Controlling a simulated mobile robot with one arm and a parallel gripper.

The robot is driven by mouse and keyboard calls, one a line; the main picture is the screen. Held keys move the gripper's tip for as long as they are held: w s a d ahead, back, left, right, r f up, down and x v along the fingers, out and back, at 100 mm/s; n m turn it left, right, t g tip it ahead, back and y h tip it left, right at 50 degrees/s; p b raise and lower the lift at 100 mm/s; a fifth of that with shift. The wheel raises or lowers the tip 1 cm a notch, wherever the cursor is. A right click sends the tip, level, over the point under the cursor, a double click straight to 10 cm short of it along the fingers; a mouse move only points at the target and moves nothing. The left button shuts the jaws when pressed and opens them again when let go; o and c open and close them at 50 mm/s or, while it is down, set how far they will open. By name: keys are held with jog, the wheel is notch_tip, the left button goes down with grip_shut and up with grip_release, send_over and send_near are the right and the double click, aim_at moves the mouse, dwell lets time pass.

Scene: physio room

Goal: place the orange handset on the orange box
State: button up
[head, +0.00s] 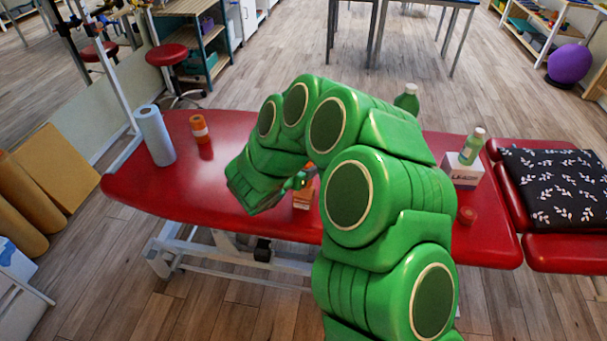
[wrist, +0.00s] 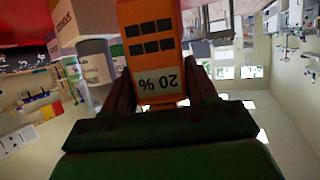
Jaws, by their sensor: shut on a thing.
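My gripper (wrist: 162,92) is shut on the orange handset (wrist: 150,42), with one dark finger on each side. The handset shows rows of black keys and a pale panel reading "20 %", upside down in the wrist view. In the head view my gripper (head: 299,182) is low over the red table, mostly hidden by my green arm. An orange, box-like shape (head: 304,196) shows right beside the fingers. I cannot tell whether it is the orange box or part of the handset, nor whether anything touches below.
The table's left part has free room.

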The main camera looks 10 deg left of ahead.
jog(key=shift+w+a+f, duration=0.1)
jog(key=shift+w+f, duration=0.2)
jog(key=shift+f, duration=1.5)
jog(key=shift+f, duration=0.15)
jog(key=o, duration=1.1)
jog(key=v, duration=1.2)
jog(key=shift+a, duration=0.1)
